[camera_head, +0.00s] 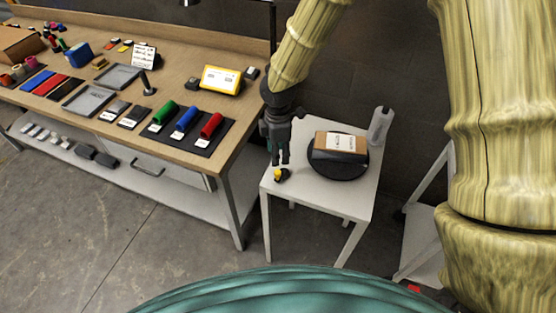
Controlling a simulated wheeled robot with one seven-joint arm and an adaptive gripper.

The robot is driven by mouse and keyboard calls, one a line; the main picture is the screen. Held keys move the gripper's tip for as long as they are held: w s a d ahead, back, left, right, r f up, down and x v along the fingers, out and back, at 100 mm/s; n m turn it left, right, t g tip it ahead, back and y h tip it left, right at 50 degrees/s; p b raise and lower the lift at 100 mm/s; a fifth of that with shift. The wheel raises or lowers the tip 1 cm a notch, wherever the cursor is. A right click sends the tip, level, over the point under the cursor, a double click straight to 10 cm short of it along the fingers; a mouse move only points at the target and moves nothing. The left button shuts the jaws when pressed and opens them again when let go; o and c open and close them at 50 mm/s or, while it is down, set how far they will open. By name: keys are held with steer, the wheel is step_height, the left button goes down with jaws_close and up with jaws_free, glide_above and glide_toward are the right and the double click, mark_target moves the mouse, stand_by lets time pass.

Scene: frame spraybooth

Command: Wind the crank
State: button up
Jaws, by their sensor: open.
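A small yellow-and-black piece (281,174), which looks like the crank's knob, is at the left front part of a small white table (330,204). My gripper (279,161) points down just above it, and its fingers are open. The fingertips are close to the knob; I cannot tell whether they touch it. A round black turntable (338,172) stands to the right on the same table, with a brown box with a white label (341,142) on top. Any link between the knob and the turntable is too small to make out.
A grey-white bottle (380,126) stands at the table's back right corner. A long wooden workbench (218,160) on the left holds green, blue and red rolls, grey trays and a yellow-framed device (221,80). A white frame (425,240) stands at right. Floor between is clear.

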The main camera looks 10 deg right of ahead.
steer(key=shift+r, duration=1.45)
steer(key=shift+f, duration=0.1)
